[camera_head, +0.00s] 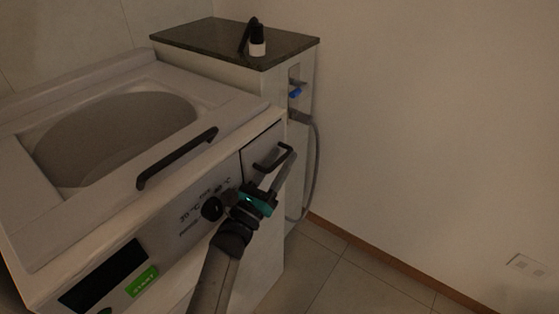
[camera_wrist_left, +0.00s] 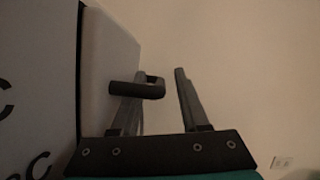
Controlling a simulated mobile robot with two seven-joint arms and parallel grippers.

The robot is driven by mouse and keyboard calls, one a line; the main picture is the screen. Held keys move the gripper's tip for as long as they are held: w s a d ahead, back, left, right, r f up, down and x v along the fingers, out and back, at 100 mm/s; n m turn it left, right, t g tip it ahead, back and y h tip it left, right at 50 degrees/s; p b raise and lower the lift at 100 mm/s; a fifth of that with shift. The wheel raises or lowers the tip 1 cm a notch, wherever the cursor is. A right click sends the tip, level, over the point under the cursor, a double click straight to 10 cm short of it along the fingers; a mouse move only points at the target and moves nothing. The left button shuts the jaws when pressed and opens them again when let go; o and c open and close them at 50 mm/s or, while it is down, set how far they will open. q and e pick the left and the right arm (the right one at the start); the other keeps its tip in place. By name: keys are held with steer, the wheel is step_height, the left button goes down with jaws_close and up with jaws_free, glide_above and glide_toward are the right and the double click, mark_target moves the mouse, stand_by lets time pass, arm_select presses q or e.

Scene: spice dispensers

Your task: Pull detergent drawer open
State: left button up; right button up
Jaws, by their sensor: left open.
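The detergent drawer (camera_head: 249,158) is a light front panel at the right end of the washing machine's control face, and it looks shut. Its black bar handle (camera_head: 280,155) stands out from it. My left gripper (camera_head: 273,172) reaches up from below to the handle, with its fingers open. In the left wrist view the handle (camera_wrist_left: 128,89) crosses the left finger of my gripper (camera_wrist_left: 165,78). The handle's outer end reaches into the gap between the fingers, and the right finger is apart from it. I cannot tell whether a finger touches the handle. My right gripper is not in view.
The washing machine (camera_head: 150,222) has a dial (camera_head: 212,208), a green start button (camera_head: 142,282) and a black lid handle (camera_head: 177,158). Behind it is a dark-topped cabinet (camera_head: 200,41) carrying a small bottle (camera_head: 257,42). A grey hose (camera_head: 316,155) hangs beside it. Floor at right is clear.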

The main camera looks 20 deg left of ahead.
arm_select(q)
jaws_close()
stand_by(1.4)
